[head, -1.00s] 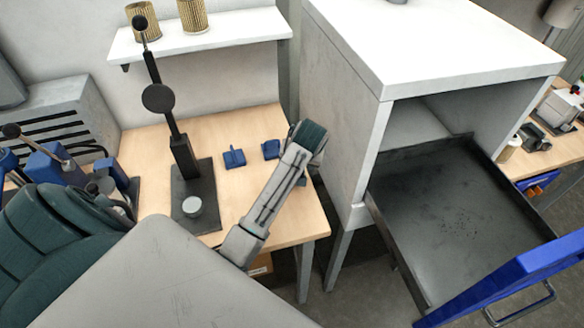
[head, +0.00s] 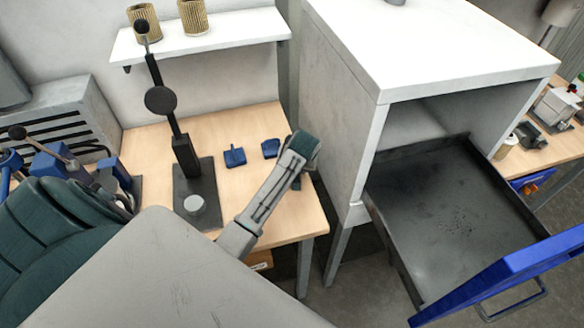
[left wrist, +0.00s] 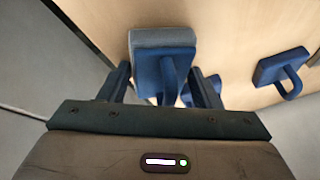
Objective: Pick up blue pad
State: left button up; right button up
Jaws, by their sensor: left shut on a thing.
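My left gripper (left wrist: 163,88) is shut on a blue pad (left wrist: 160,62), which sits between its two fingers in the left wrist view. This pad has a grey layer along its far edge and a blue loop handle. In the head view the end of my left arm (head: 304,147) is over the right end of the wooden table and hides the held pad. Two other blue pads (head: 234,156) (head: 271,148) lie on the table left of it. One more pad shows at right in the left wrist view (left wrist: 281,72). My right gripper is not in view.
A black stand with a lever (head: 185,160) is on the table (head: 235,190) left of the pads. A white cabinet (head: 350,130) with an open dark drawer (head: 450,220) stands at right. A shelf (head: 220,38) with gold cartridges (head: 193,17) is above the table.

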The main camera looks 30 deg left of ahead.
pick_arm(q)
jog(key=shift+r+b, duration=0.35)
jog(key=shift+r, duration=0.2)
notch_tip(320, 180, up, 2)
jog(key=shift+r+b, duration=0.25)
jog(key=shift+b, duration=0.45)
jog(key=s+d+b, duration=0.1)
jog(key=s, duration=0.4)
jog(key=s+d+b, duration=0.1)
jog(key=s, duration=0.4)
jog(key=s+d+r+b, duration=0.1)
jog(key=s+b, duration=0.1)
jog(key=s, duration=0.3)
jog(key=shift+d, duration=0.25)
jog(key=shift+s+f+b, duration=0.3)
jog(key=shift+f+b, duration=0.3)
jog(key=shift+b, duration=0.1)
jog(key=shift+r, duration=0.1)
jog(key=shift+d, duration=0.15)
